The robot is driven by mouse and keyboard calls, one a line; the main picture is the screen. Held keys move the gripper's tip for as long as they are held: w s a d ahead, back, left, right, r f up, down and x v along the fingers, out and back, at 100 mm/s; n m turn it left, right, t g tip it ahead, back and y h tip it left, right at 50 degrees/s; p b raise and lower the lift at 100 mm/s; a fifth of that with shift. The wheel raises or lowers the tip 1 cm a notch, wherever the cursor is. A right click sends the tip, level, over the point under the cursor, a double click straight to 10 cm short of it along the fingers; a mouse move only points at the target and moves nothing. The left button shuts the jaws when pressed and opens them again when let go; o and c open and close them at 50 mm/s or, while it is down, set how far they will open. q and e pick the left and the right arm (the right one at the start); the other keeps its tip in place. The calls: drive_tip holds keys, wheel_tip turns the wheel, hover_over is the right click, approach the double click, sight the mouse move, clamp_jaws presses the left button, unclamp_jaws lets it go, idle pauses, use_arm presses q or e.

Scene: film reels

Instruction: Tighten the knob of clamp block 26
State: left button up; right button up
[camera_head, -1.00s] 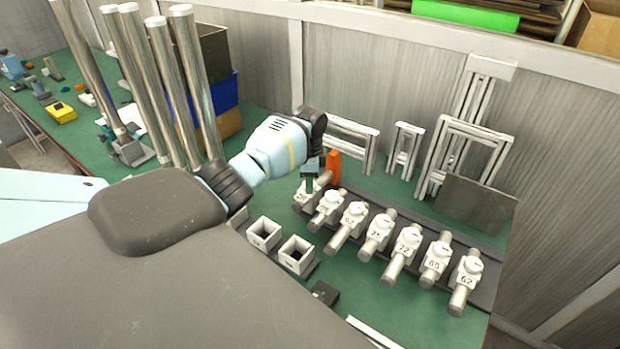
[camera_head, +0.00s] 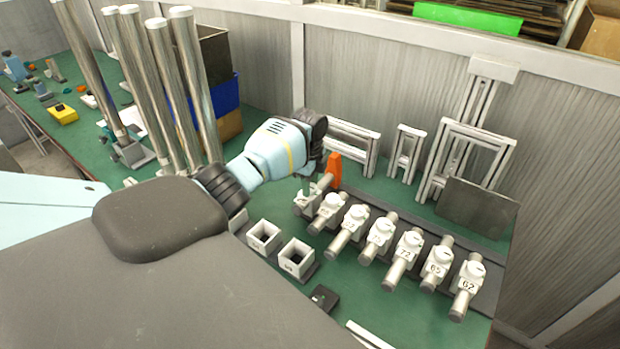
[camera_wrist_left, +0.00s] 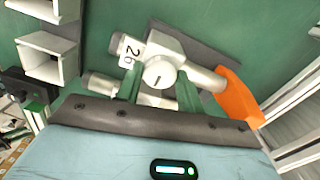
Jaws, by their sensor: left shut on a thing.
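Clamp block 26 (camera_wrist_left: 130,52) shows in the left wrist view with its white number label, a round white knob (camera_wrist_left: 159,74) with a dark pointer mark, and a grey rod (camera_wrist_left: 208,80) through it. In the head view the block (camera_head: 304,197) is at the far left end of the row, partly hidden by my gripper. My left gripper (camera_wrist_left: 159,88) points down over it, its two green fingers on either side of the knob, shut on it. My right gripper is not in view.
Several similar clamp blocks (camera_head: 380,233) stand in a row to the right, block 62 (camera_head: 468,283) at its end. An orange piece (camera_head: 335,167) stands just beside block 26. Two open white boxes (camera_head: 264,236) are in front. Metal frames (camera_head: 350,142) and a wall stand behind.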

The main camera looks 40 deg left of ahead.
use_arm(q)
drive_tip(key=o, duration=1)
wheel_tip(320, 180, up, 8)
drive_tip(key=shift+f+p, duration=0.1)
drive_tip(key=shift+p, duration=0.35)
